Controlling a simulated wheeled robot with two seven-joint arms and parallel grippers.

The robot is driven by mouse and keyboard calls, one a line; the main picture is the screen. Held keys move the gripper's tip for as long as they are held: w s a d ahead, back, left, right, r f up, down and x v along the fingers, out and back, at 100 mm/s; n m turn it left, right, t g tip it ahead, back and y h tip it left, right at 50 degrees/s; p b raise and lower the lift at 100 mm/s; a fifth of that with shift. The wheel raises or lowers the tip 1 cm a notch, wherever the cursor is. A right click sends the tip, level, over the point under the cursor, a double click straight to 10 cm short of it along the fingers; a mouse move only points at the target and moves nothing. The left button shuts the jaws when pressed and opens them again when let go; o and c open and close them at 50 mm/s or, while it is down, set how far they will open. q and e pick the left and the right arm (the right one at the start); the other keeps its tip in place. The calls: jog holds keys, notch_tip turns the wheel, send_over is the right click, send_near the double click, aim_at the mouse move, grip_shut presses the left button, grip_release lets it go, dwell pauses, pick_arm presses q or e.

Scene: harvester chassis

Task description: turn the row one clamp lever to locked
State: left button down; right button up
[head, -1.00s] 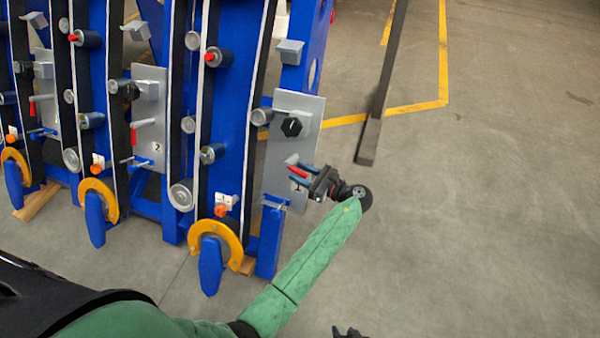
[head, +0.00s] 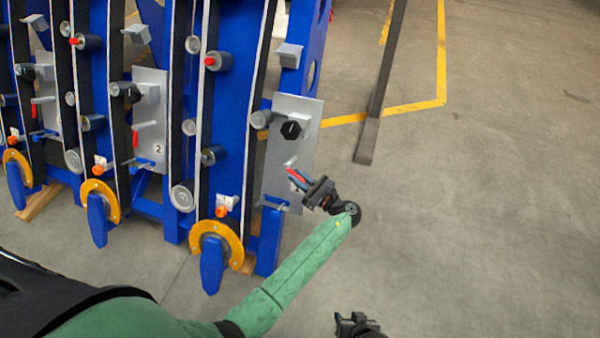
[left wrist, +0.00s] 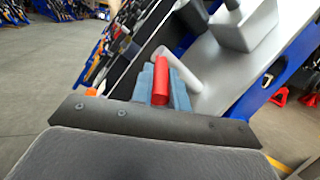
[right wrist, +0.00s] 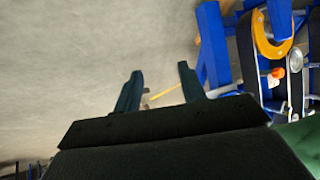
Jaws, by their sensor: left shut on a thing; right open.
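The row one clamp lever is a red handle (left wrist: 161,82) on a light grey pivot, mounted on a grey plate (head: 297,114) at the right end of the blue chassis. In the head view the red lever (head: 297,177) slants down to the right. My left gripper (head: 303,182) is shut on the lever. The left wrist view shows its blue-grey fingers (left wrist: 160,90) on both sides of the red handle. My right gripper (right wrist: 156,88) is open and empty, away from the chassis. It also shows at the bottom of the head view (head: 350,320).
A black hexagonal knob (head: 291,130) sits above the lever on the plate. A blue bracket (head: 273,203) is below. A yellow and blue wheel-like part (head: 235,240) is at the lower left. A dark beam (head: 370,135) lies on the floor; the floor at right is clear.

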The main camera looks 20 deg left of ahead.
aim_at(285, 168)
notch_tip(285, 168, up, 6)
pick_arm(q)
jog(key=shift+s+a+f+m+t+h+b, duration=0.2)
jog(key=shift+a+f+m+t+h, duration=0.55)
jog(key=shift+m+t, duration=1.75)
jog(key=shift+s+a+f+m+t+h+b, duration=0.15)
jog(key=shift+s+a+m+t+h, duration=0.2)
jog(key=shift+m+t+h, duration=1.45)
jog(key=shift+s+a+f+m+t+h+b, duration=0.25)
jog(key=shift+a+m+t, duration=0.35)
jog(key=shift+m+t, duration=2.55)
pick_arm(e)
notch_tip(285, 168, down, 8)
jog(key=shift+r, duration=0.15)
pick_arm(q)
jog(key=shift+w+n+t, duration=0.15)
jog(key=shift+n+t, duration=0.5)
pick_arm(e)
jog(key=shift+s+a, duration=0.1)
jog(key=shift+s, duration=0.05)
pick_arm(q)
jog(key=c, duration=1.4)
grip_release()
jog(key=shift+o, duration=0.2)
jog(key=shift+f, duration=0.1)
